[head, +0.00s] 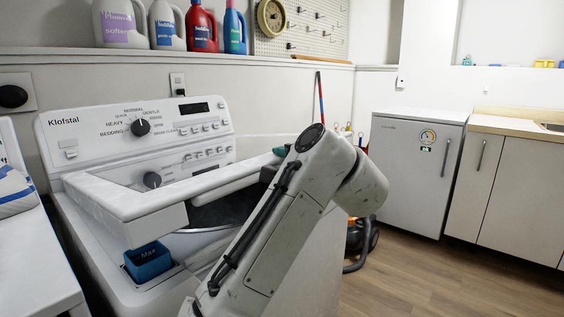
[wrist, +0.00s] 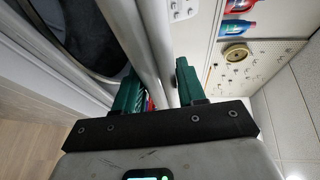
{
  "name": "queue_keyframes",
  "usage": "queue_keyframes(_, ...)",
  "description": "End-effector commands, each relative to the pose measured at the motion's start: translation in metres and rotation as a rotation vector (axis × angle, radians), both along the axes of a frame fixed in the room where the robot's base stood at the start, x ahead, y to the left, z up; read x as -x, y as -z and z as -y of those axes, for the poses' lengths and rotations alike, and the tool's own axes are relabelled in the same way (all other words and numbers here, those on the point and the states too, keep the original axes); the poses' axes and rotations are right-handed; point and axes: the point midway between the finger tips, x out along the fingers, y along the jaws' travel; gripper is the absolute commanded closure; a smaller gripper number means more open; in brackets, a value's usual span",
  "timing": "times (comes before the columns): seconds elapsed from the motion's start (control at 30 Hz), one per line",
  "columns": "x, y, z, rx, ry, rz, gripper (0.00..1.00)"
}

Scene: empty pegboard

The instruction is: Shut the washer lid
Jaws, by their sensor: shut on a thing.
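The white washer (head: 75,130) stands at the left, with its control panel at the back. Its lid (head: 140,204) is partly lowered, tilted over the tub opening (head: 222,210), which shows dark inside below it. My gripper (head: 277,155) is at the lid's right end, mostly hidden behind my arm in the head view. In the wrist view, the green fingers of my gripper (wrist: 158,88) lie on both sides of the lid's white edge (wrist: 152,40) and are shut on it. The dark drum (wrist: 85,35) shows at the upper left there.
A blue dispenser cup (head: 149,262) sits at the washer's front left corner, below the lid. Detergent bottles (head: 203,27) stand on a ledge behind, beside a pegboard (head: 315,25). A small white fridge (head: 415,170) is at the right. A vacuum (head: 362,236) stands on the floor beyond my arm.

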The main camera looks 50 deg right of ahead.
Motion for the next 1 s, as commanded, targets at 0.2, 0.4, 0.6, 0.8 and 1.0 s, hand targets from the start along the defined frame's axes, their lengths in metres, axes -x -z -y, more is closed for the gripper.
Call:
queue_keyframes(0.2, 0.0017, 0.0126, 0.0008, 0.0, 0.003, 0.021, 1.0)
queue_keyframes(0.4, 0.0018, 0.0133, 0.0009, -0.001, 0.002, 0.025, 1.0)
queue_keyframes(0.6, 0.0017, 0.013, 0.0009, -0.001, 0.002, 0.025, 1.0)
queue_keyframes(0.8, 0.0015, 0.0129, 0.0006, -0.001, 0.001, 0.025, 0.47)
queue_keyframes(1.0, 0.0014, 0.013, 0.0003, -0.002, 0.0, 0.024, 0.39)
